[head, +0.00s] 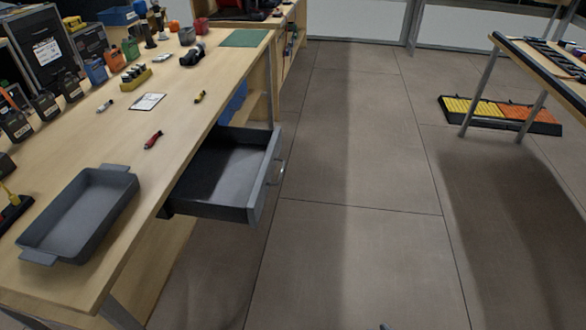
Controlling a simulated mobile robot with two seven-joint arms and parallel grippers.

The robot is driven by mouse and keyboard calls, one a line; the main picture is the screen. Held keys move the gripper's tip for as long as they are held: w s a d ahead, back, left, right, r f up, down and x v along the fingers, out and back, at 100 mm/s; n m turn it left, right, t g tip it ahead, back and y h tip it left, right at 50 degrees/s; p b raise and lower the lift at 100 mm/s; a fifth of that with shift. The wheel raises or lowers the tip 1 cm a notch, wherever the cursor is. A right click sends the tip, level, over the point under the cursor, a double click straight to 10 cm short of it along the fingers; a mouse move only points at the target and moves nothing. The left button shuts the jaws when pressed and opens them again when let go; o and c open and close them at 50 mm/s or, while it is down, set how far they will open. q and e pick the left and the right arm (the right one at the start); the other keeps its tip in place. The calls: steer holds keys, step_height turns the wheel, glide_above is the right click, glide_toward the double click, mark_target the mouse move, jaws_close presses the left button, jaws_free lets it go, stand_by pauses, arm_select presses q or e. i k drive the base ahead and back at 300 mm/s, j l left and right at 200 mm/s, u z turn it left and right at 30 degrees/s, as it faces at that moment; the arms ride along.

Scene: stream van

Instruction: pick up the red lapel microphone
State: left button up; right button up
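A small slim red object with a dark end (153,140) lies on the wooden workbench (185,100), behind the grey tray and left of the open drawer. It is too small to tell whether it is the red lapel microphone. No other thing in view shows clearly as a lapel microphone.
A grey tray (72,258) stands on the bench's near end. A dark drawer (268,172) sticks out open over the floor. The floor (350,150) is clear; another table (540,62) stands right.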

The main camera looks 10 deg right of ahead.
mark_target(148, 144)
steer(key=i+l+u, duration=0.1)
steer(key=i+u, duration=0.25)
steer(key=i+l+u, duration=0.1)
steer(key=u, duration=0.2)
steer(key=i+l+u, duration=0.15)
steer(key=u, duration=0.2)
steer(key=i+l+z, duration=0.15)
steer(key=z, duration=0.2)
steer(key=i+l+z, duration=0.2)
steer(key=l+z, duration=0.2)
steer(key=j, duration=0.05)
